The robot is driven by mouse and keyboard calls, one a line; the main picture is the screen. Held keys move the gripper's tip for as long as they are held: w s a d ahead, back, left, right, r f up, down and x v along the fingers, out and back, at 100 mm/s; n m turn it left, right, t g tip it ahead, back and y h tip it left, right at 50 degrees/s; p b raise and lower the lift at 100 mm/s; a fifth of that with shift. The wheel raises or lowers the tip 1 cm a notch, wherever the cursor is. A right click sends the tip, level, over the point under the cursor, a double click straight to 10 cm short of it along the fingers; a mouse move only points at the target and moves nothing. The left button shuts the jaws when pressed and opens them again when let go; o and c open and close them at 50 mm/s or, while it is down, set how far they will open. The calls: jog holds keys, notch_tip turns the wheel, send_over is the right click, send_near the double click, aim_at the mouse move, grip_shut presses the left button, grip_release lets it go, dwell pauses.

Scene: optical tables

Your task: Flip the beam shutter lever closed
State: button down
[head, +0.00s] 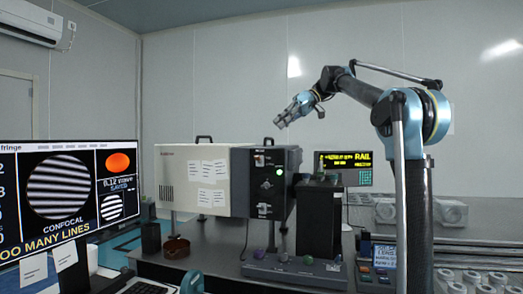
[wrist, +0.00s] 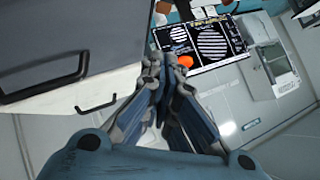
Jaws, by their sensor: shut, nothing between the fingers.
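A large cream and black instrument box (head: 240,157) stands on the table in the head view. Its black front panel (head: 266,192) carries small fittings, a lit green light and a pale fitting low down. I cannot tell which fitting is the beam shutter lever, or how it is set. My gripper (head: 280,122) is above the right end of the box, apart from it, shut and empty. In the wrist view my gripper (wrist: 155,68) has its fingers together, with a pale surface bearing dark handles to their left. No lever can be made out there.
A monitor (head: 68,195) stands at the left. A black upright block (head: 321,222) stands right of the panel, with a small yellow-text display (head: 343,161) behind. A brown round dish (head: 176,247) and small knobs are on the dark table.

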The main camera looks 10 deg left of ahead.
aim_at(257, 158)
jog(key=x, duration=0.9)
jog(key=shift+s+a+f, duration=0.15)
jog(key=shift+s+a, duration=0.05)
jog(key=shift+s+a+f, duration=0.1)
jog(key=shift+s+f, duration=0.25)
jog(key=shift+f, duration=0.25)
jog(key=shift+s+a+f, duration=0.1)
jog(key=shift+s+f, duration=0.2)
jog(key=shift+f, duration=0.35)
jog(key=shift+s+a+f, duration=0.1)
jog(key=shift+s+f, duration=0.25)
jog(key=shift+f, duration=0.25)
